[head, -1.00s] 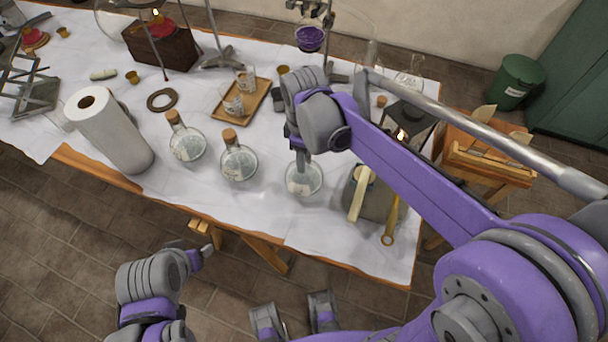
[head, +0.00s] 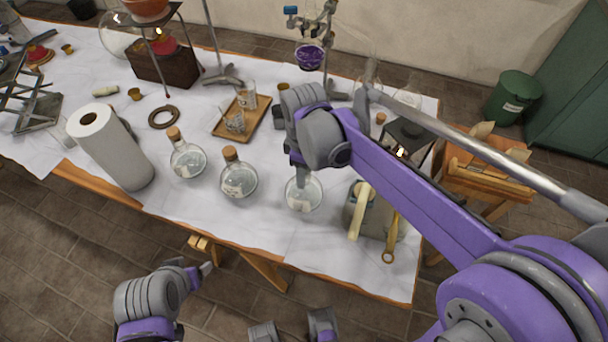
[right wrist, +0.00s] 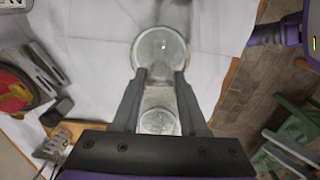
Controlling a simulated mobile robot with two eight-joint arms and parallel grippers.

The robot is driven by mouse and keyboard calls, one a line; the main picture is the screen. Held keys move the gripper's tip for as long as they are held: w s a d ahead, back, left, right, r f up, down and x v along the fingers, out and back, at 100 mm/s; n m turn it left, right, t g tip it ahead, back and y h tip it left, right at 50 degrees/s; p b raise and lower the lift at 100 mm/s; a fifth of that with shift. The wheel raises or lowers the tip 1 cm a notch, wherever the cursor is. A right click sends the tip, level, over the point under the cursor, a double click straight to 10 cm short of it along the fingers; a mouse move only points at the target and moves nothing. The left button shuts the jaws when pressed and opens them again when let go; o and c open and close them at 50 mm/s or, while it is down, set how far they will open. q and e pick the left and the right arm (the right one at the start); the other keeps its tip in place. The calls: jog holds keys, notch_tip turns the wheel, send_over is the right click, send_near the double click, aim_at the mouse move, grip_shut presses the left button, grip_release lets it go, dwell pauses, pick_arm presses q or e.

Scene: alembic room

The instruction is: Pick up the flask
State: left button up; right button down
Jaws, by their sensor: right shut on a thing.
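A round clear glass flask (head: 303,196) is at the table's front, below my right gripper (head: 300,163). My right gripper is shut on the flask's neck. The right wrist view shows the neck between the two fingers (right wrist: 158,95) and the round body (right wrist: 161,48) beyond them. I cannot tell whether the flask's base touches the table. Two similar corked flasks, one in the middle (head: 238,180) and one further left (head: 187,160), stand upright to the left. My left gripper (head: 203,273) is low in front of the table, away from the flasks; its fingers are unclear.
A paper roll (head: 125,160) stands at the left. A wooden tray (head: 228,132) with glasses lies behind the flasks. A grey-green object (head: 372,212) with yellow-handled tools is close right of the held flask. Bare cloth lies in front of the flasks.

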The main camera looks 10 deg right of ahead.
notch_tip(320, 180, up, 9)
jog(key=shift+r+p, duration=0.15)
jog(key=shift+p, duration=0.25)
dwell(0.4)
jog(key=shift+s, duration=0.1)
dwell(1.4)
